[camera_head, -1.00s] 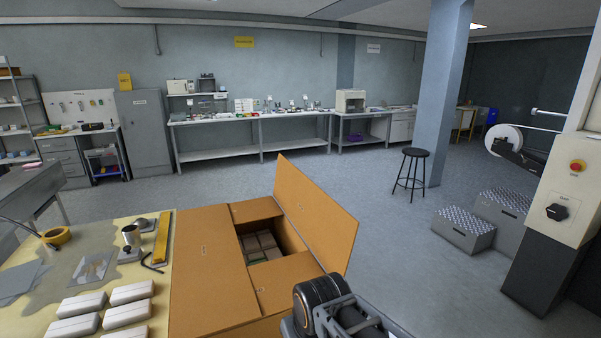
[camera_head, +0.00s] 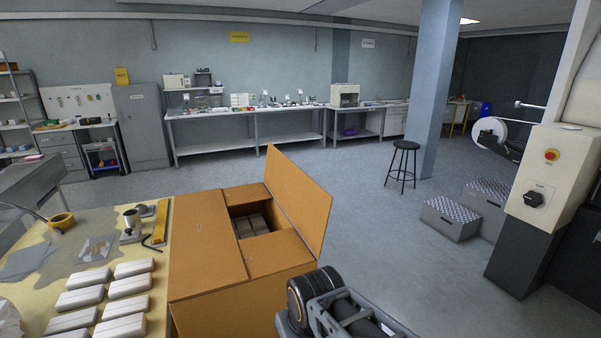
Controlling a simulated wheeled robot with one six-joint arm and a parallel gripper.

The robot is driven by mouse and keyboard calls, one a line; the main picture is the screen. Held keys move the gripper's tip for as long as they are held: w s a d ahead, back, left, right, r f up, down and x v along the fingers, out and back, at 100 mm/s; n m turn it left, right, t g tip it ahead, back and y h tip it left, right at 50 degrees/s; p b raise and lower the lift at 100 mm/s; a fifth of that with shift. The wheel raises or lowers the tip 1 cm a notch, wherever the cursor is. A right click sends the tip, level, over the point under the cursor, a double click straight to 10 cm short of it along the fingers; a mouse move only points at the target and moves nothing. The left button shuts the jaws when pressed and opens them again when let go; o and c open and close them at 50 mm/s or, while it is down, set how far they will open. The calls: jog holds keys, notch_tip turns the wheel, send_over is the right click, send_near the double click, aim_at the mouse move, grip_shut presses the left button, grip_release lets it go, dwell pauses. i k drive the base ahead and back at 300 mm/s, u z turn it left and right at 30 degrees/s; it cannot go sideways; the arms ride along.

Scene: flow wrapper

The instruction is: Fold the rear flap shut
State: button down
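The small near flap (camera_head: 275,253) and small far flap (camera_head: 247,194) also lie folded inward. The large right flap (camera_head: 300,203) stands up, leaning outward. Through the gap between the flaps, several grey-brown blocks (camera_head: 253,223) show inside. Part of my arm shows at the bottom, just right of the carton's near side and apart from the standing flap. My gripper's fingers do not show.
A machine with a red button (camera_head: 550,155) and checkered steps (camera_head: 452,217) stand at right. Floor (camera_head: 375,250) right of the carton is clear.

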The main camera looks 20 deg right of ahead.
aim_at(308, 205)
jog(key=k, duration=1.35)
jog(key=z, duration=0.8)
jog(key=i, duration=1.85)
jog(key=u, duration=0.05)
